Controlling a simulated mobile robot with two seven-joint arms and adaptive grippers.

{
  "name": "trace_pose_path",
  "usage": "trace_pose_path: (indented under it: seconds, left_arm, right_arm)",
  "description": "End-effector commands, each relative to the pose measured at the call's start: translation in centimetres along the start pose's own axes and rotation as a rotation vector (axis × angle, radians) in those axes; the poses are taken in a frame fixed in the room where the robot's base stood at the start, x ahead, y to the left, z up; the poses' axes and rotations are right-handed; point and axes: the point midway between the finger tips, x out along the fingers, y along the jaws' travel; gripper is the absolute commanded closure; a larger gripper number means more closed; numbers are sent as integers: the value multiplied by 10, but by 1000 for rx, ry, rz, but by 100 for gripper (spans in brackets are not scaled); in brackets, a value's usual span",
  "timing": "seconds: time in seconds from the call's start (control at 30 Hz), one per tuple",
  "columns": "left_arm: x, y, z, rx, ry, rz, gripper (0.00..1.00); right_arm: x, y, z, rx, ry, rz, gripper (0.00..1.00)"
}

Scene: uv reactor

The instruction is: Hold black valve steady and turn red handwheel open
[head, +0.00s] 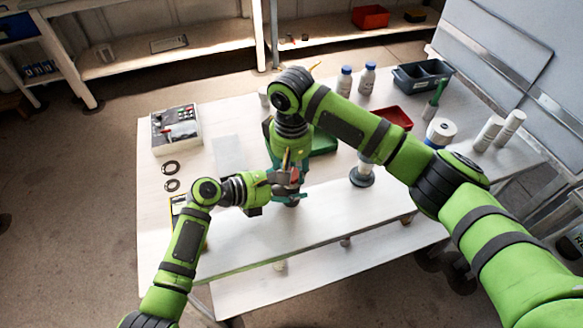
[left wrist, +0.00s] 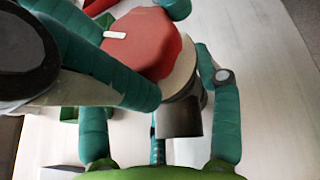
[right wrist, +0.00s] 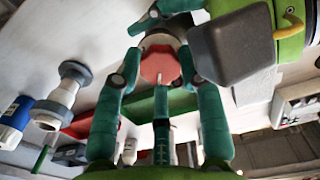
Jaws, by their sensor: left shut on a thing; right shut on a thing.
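The red handwheel (left wrist: 150,45), with a white mark on its face, sits on top of the dark valve body (left wrist: 180,117) in the left wrist view. My left gripper (head: 291,193) comes in from the left and is shut on the black valve, its teal fingers on either side. My right gripper (head: 294,176) reaches down from above and is shut on the red handwheel, which also shows between its fingers in the right wrist view (right wrist: 160,65). In the head view the grippers and arms hide most of the valve and handwheel.
The white table (head: 235,240) is clear toward its front. A green tray (head: 325,143) sits behind the grippers; a flanged pipe piece (head: 362,176), red tray (head: 397,117) and dark bin (head: 424,74) stand right.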

Motion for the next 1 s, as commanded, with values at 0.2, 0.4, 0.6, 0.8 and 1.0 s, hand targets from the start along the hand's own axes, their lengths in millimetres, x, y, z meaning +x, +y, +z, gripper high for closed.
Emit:
trace_pose_path:
  seconds: [0.2, 0.4, 0.6, 0.8, 1.0]
  left_arm:
    - [0, 0, -8, -2, 16, 1, 81]
    - [0, 0, -8, -2, 16, 0, 81]
    - [0, -1, -8, -1, 16, 0, 81]
    - [0, -1, -8, -1, 16, 0, 81]
    - [0, -1, -8, -1, 16, 0, 81]
  right_arm:
    - [2, -2, 2, -2, -9, -4, 40]
    - [2, -1, 2, 0, -6, -2, 36]
    - [-2, -1, 1, 2, -3, -2, 36]
    - [-31, -1, 0, 1, 1, -2, 36]
    - [-75, -2, 2, -1, 1, -2, 36]
